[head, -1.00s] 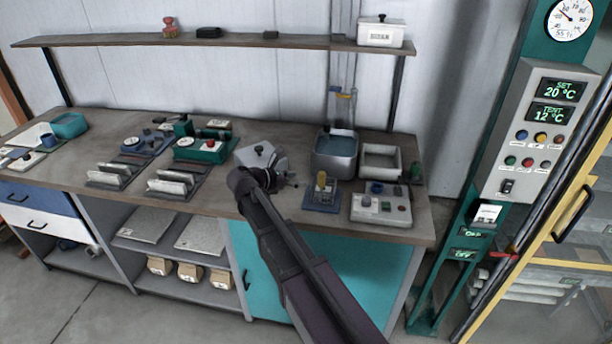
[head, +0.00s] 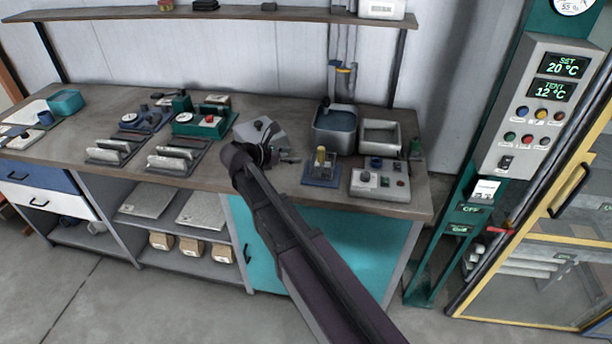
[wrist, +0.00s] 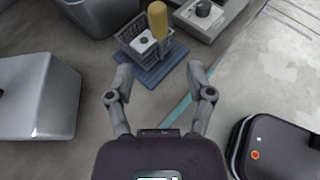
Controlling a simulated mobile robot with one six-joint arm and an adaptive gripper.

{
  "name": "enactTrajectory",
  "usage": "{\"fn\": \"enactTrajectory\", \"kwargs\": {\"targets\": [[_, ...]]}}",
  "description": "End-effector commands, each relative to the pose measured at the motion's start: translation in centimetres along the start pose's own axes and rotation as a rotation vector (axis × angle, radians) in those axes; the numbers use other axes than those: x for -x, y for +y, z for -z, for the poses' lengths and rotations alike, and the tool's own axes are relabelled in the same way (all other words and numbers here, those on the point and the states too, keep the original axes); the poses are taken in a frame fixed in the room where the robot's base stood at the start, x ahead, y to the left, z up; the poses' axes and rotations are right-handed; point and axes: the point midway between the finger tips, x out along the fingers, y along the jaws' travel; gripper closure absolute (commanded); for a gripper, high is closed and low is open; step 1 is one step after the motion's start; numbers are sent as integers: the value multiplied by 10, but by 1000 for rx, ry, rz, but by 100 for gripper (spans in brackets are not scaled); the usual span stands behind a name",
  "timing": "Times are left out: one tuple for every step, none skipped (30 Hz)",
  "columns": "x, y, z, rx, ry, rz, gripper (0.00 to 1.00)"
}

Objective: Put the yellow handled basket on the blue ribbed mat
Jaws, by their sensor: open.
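The yellow handled basket (wrist: 148,38) is a small grey wire basket with an upright yellow grip, holding a pale block with a dark round mark. It stands on the blue ribbed mat (wrist: 167,74) in the wrist view; the mat's edges show around it. In the head view the basket (head: 320,157) and mat (head: 315,182) are on the bench's right part. My gripper (wrist: 160,76) is open and empty, its fingers spread and pointing at the mat's near side, apart from the basket in the picture. In the head view my gripper (head: 284,158) is left of the basket, its fingers small.
A grey water tank (head: 335,130) stands behind the basket, with a pale open frame (head: 381,137) beside it. A control box (head: 380,184) is close on the right. A grey metal housing (wrist: 38,95) is left of my gripper. Bare bench lies in front of the mat.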

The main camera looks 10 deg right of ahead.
Motion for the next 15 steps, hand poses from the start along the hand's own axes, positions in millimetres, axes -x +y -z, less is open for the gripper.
{"fn": "enactTrajectory", "kwargs": {"targets": [[-3, -4, 0, -16, 9, 5, 32], [-5, -6, 1, -28, 18, 8, 32], [-8, -11, 3, -52, 34, 15, 32], [-11, -15, 4, -73, 47, 20, 32], [-14, -19, 6, -99, 64, 28, 32], [-19, -26, 8, -139, 88, 40, 32], [-24, -32, 10, -174, 109, 51, 32], [-28, -38, 13, -212, 132, 63, 32], [-34, -47, 16, -267, 165, 83, 32], [-38, -55, 19, -314, 192, 100, 32], [-43, -63, 22, -363, 219, 119, 32], [-48, -73, 27, -430, 255, 147, 32], [-52, -82, 30, -483, 283, 171, 32], [-56, -90, 34, -536, 311, 196, 32], [-61, -101, 38, -610, 349, 232, 32]]}}
